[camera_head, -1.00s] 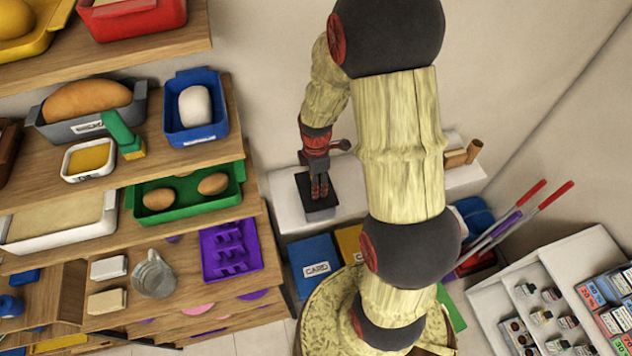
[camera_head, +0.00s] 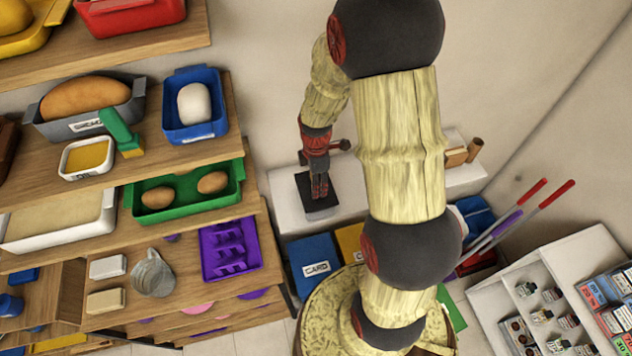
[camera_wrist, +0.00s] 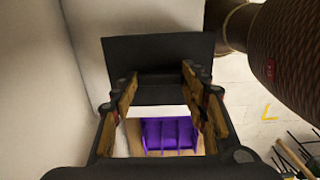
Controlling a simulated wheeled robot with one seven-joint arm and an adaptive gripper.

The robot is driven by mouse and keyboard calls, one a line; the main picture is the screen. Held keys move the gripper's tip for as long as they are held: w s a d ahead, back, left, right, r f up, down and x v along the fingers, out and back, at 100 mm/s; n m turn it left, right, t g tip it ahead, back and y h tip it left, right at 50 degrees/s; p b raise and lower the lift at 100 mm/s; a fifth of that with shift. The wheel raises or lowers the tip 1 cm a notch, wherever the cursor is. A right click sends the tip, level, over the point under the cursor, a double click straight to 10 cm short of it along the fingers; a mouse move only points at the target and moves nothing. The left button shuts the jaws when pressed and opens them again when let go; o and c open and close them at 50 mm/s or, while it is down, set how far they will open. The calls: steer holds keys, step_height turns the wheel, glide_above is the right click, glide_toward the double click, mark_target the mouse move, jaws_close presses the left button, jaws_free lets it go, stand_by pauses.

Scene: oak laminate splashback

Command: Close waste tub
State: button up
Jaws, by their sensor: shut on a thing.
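A dark square panel, which looks like the waste tub's lid (camera_head: 320,207), shows at the white surface by the back wall. It also fills the upper middle of the wrist view (camera_wrist: 155,48). My gripper (camera_head: 319,190) points down at it and is shut on it, with the fingertips on either side of its near part in the wrist view (camera_wrist: 158,78). The tub's body cannot be told apart from the white surfaces around the lid, and its opening is not visible.
Blue (camera_head: 314,262) and yellow bins stand below the white ledge (camera_head: 365,195). Wooden shelves with trays fill the left, including a purple rack (camera_head: 230,248) that also shows between my fingers (camera_wrist: 168,135). Red-handled tools (camera_head: 525,208) lean at the right.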

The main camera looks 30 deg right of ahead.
steer(key=o, duration=1.1)
steer(key=shift+o, duration=0.4)
steer(key=o, duration=0.4)
steer(key=shift+r, duration=0.15)
steer(key=shift+r+p, duration=2.35)
steer(key=shift+r, duration=1)
steer(key=shift+c, duration=0.5)
jaws_close()
